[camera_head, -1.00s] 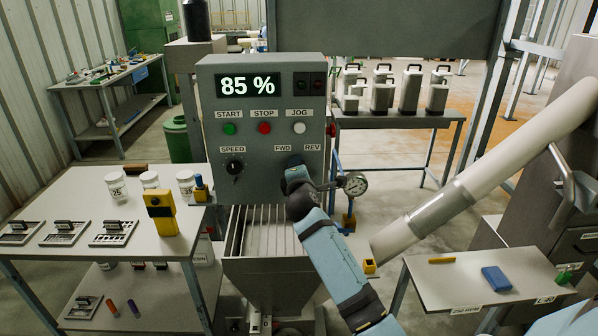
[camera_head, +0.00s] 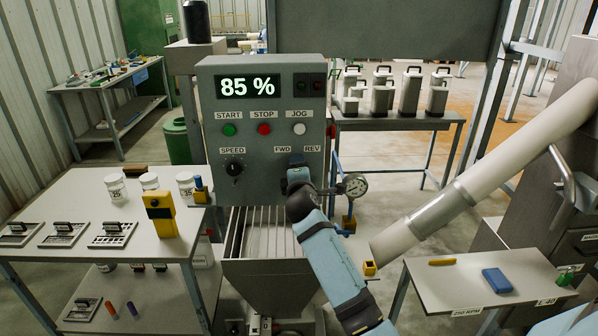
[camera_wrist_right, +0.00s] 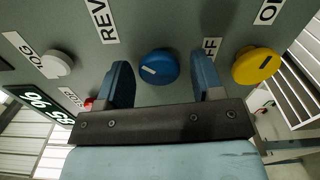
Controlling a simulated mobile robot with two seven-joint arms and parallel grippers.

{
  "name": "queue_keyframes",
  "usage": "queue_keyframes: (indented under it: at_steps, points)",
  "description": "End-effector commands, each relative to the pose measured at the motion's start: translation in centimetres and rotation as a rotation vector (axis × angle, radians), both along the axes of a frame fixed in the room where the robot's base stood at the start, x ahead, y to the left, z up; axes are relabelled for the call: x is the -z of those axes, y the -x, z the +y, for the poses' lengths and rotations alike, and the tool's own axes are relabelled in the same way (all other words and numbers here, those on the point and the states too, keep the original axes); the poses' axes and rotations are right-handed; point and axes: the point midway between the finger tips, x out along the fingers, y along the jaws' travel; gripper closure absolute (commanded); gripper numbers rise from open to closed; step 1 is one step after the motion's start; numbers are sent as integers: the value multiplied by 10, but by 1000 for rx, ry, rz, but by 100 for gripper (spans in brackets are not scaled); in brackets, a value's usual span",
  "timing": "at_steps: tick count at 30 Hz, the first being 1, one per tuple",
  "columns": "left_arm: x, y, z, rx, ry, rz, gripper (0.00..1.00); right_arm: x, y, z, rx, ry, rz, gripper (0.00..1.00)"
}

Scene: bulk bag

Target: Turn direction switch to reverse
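The grey control panel (camera_head: 262,185) shows FWD and REV labels in the head view. My right gripper (camera_head: 297,166) is at the panel's face just below these labels and hides the direction switch there. In the right wrist view a blue round knob (camera_wrist_right: 160,66) with a short white mark sits between the two dark blue fingers of my right gripper (camera_wrist_right: 160,80). The fingers are apart, one on each side of the knob, with a visible gap. A REV label (camera_wrist_right: 103,20) is above left of the knob. My left gripper is not in view.
A yellow knob (camera_wrist_right: 257,65) is just right of the fingers in the wrist view, and the white JOG button (camera_wrist_right: 57,64) is at left. A pressure gauge (camera_head: 355,185) sits right of my gripper. A grated hopper (camera_head: 265,235) is below the panel.

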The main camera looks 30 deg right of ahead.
Motion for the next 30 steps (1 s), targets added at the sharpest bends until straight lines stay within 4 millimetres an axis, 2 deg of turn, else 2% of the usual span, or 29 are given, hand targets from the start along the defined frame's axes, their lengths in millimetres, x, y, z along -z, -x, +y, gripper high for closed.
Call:
queue_keyframes:
  at_steps: [8,13,24,30]
  points:
    - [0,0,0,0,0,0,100,-1,0,0,0,1,-1,33]
    - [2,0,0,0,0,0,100,1,11,7,-1,0,-1,33]
    - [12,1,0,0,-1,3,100,2,80,49,-1,-1,0,33]
    - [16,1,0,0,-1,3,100,1,107,66,-1,-1,0,33]
